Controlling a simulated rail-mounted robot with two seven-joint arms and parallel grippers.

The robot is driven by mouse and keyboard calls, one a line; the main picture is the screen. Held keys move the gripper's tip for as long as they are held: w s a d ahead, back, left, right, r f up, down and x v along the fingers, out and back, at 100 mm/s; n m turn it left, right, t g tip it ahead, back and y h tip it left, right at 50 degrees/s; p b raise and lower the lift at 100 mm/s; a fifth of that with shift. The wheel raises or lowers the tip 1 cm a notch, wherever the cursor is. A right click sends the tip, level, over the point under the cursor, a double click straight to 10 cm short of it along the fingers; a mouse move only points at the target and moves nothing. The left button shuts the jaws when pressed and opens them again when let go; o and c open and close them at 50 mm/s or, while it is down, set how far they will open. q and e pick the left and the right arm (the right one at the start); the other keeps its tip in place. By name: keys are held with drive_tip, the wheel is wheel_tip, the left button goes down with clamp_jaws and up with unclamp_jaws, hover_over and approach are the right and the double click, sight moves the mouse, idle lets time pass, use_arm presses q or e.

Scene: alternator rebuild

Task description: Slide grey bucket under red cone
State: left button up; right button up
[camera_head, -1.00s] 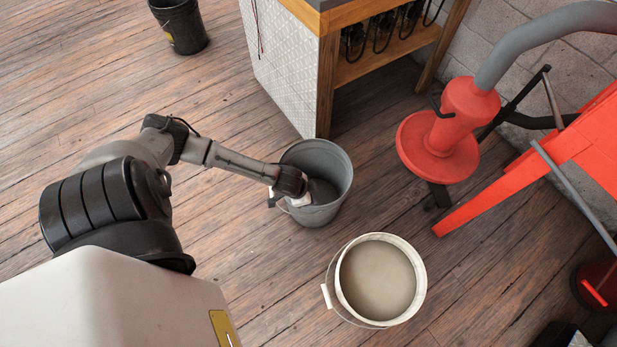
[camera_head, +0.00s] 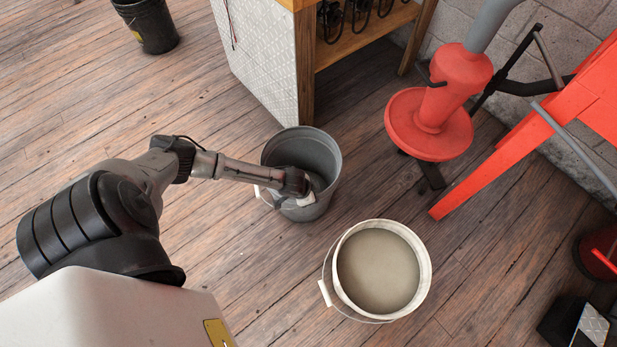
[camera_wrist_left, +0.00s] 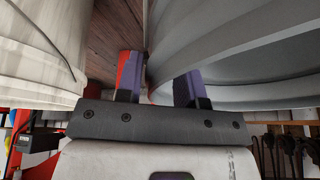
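The grey bucket (camera_head: 283,150) stands upright on the wooden floor, left of the red cone (camera_head: 433,115). The cone has a wide round base and hangs from a grey hose, over bare floor. My left gripper (camera_head: 300,198) is at the near side of the bucket's rim and hides part of it. In the left wrist view its fingers (camera_wrist_left: 160,85) are spread apart, with the grey bucket's wall (camera_wrist_left: 235,65) beside and behind them. I cannot tell whether they grip the wall. My right gripper is not in view.
A white bucket (camera_head: 427,270) of greyish contents stands in front of the grey one. A workbench (camera_head: 262,60) is behind it. A slanted red leg (camera_head: 490,178) stands right of the cone. A black bucket (camera_head: 150,28) is at the far left. Floor between bucket and cone is clear.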

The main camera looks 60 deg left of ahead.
use_arm(q)
drive_tip(key=shift+w+f, duration=0.1)
drive_tip(key=shift+f, duration=0.15)
clamp_jaws()
idle(0.3)
idle(1.0)
